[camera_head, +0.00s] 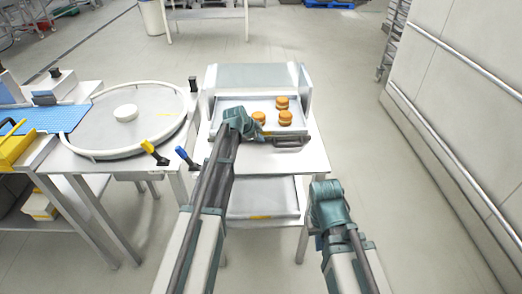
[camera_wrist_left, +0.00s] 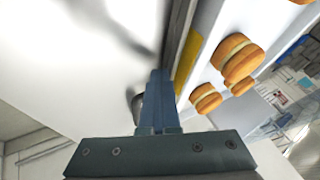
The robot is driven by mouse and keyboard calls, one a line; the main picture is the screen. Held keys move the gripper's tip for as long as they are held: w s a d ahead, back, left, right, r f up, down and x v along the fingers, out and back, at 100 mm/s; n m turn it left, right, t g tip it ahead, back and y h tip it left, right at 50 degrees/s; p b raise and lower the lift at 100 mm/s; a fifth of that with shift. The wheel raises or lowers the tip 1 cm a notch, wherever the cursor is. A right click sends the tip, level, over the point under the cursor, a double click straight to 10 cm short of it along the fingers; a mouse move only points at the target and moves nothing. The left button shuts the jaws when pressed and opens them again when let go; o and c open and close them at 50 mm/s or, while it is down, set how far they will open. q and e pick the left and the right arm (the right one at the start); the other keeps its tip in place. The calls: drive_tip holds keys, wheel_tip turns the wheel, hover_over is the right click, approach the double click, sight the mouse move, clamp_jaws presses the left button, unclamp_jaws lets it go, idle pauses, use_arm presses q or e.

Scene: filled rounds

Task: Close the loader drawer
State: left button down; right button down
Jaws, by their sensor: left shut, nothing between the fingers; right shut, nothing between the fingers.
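The loader (camera_head: 258,76) is a pale metal box on a white table, with its drawer (camera_head: 272,104) pulled out toward me. Three orange-brown filled rounds (camera_head: 285,117) sit in the drawer. My right gripper (camera_head: 326,190) is shut and empty, right of the table's front.
A round turntable (camera_head: 90,128) with a white disc (camera_head: 125,112) stands on the table at left. Black-and-yellow (camera_head: 154,153) and black-and-blue (camera_head: 187,158) levers stand near its right edge. A lower shelf tray (camera_head: 262,197) is under the loader table. Floor at right is clear up to the wall.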

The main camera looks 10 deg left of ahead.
use_arm(q)
drive_tip(key=w, duration=0.2)
drive_tip(key=w+a, duration=0.1)
drive_tip(key=w, duration=0.1)
drive_tip(key=w+a, duration=0.1)
drive_tip(key=w, duration=0.2)
drive_tip(key=shift+w, duration=0.1)
drive_tip(key=shift+w+a, duration=0.1)
drive_tip(key=shift+w, duration=0.05)
drive_tip(key=shift+w+r, duration=0.1)
